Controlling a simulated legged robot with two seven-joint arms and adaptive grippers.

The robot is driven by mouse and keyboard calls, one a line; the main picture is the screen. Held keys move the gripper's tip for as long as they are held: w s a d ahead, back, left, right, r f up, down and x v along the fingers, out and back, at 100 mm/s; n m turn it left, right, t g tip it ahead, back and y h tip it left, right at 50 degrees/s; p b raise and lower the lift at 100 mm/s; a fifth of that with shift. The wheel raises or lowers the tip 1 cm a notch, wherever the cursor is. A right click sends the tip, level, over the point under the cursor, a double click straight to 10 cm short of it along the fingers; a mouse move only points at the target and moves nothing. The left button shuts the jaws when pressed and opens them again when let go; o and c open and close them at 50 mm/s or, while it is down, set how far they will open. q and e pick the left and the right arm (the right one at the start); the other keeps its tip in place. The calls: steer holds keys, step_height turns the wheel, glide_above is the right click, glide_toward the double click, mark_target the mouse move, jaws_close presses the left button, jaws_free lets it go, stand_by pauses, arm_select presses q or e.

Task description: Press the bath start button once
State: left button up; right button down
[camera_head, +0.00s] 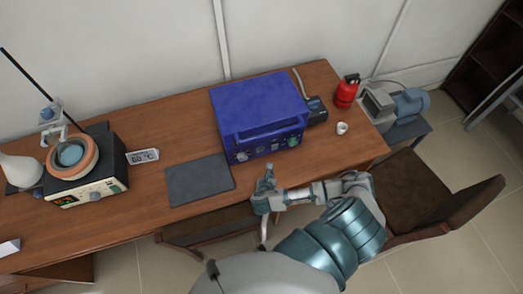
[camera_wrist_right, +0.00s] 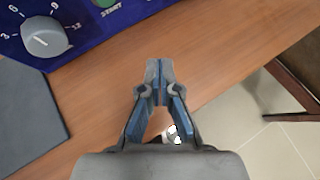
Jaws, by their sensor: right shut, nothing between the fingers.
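The bath (camera_head: 84,190), a dark box with a pale front panel, lit display and small controls, stands at the left of the table with a clay-coloured pot (camera_head: 89,163) on top. Its individual buttons are too small to tell apart. My right gripper (camera_head: 268,172) is shut and empty, over the table's front edge, in front of the blue furnace and far right of the bath. In the right wrist view its fingertips (camera_wrist_right: 160,68) are together, apart from the furnace. A green button (camera_wrist_right: 104,3) labelled START sits on the furnace front. My left gripper is not in view.
The blue furnace (camera_head: 258,105) has a dial (camera_wrist_right: 45,38). A dark mat (camera_head: 199,180) lies between it and the bath, with a 60 °C sign (camera_head: 143,157) behind. A small white cup (camera_head: 342,128) and red extinguisher (camera_head: 346,91) stand right. A chair (camera_head: 425,190) is at the front right.

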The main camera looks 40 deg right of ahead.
mark_target(261, 150)
steer(key=w+b, duration=0.2)
steer(key=w+d+b, duration=0.1)
steer(key=w+b, duration=0.1)
steer(key=w, duration=0.1)
steer(key=shift+w+d+f, duration=0.1)
steer(key=shift+w+d, duration=0.05)
steer(key=shift+w, duration=0.05)
steer(key=shift+w+d+p, duration=0.2)
steer(key=shift+w+p, duration=0.1)
steer(key=shift+w, duration=0.2)
steer(key=shift+w+d, duration=0.35)
steer(key=shift+w, duration=0.35)
steer(key=shift+w+r+p, duration=0.3)
steer(key=shift+w+p, duration=0.05)
steer(key=shift+p, duration=0.2)
